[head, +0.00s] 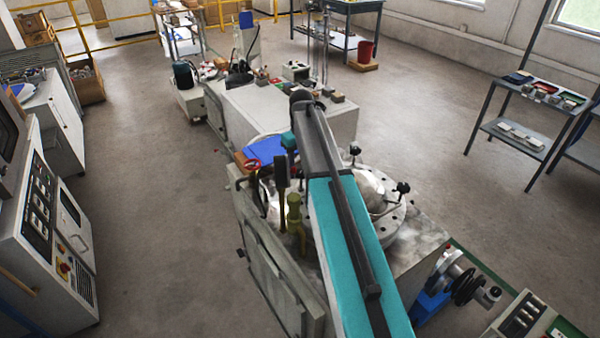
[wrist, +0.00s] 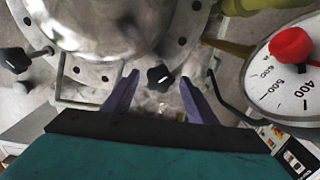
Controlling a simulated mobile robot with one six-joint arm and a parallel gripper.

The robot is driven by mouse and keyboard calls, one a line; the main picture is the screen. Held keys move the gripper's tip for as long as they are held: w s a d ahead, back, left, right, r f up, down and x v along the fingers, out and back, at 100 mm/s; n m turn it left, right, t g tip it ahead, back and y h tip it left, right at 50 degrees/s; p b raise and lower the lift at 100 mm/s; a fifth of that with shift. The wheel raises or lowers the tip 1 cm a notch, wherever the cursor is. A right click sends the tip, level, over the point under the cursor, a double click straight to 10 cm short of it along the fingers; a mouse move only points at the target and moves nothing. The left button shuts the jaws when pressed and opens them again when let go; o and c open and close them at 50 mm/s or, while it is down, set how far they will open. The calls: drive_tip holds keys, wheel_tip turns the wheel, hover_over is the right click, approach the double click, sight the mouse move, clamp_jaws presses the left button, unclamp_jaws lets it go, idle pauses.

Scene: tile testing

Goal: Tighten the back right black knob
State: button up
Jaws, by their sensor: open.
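In the wrist view my gripper (wrist: 160,77) is open, with its two purple fingers apart. A black lobed knob (wrist: 158,79) lies between the fingertips in that picture, beside the round metal vessel; I cannot tell whether either finger touches it. A second black knob (wrist: 14,60) stands on a rod at the left. In the head view one black knob (head: 354,150) stands at the far side of the round flange and another (head: 403,187) at its right. My arm hides part of the flange there, and my fingers are not clearly seen. I cannot match the knobs between views.
A white dial gauge (wrist: 290,75) with a red knob (wrist: 291,45) is close to the right of my gripper. A bent dark rod (wrist: 225,105) runs between them. The metal flange (wrist: 180,45) has several holes. A blue object (head: 265,151) lies on the machine's left side.

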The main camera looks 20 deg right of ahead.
drive_tip(key=shift+f, duration=0.35)
drive_tip(key=c, duration=0.9)
drive_tip(key=shift+a, duration=0.25)
drive_tip(key=shift+c, duration=0.8)
drive_tip(key=shift+d, duration=0.15)
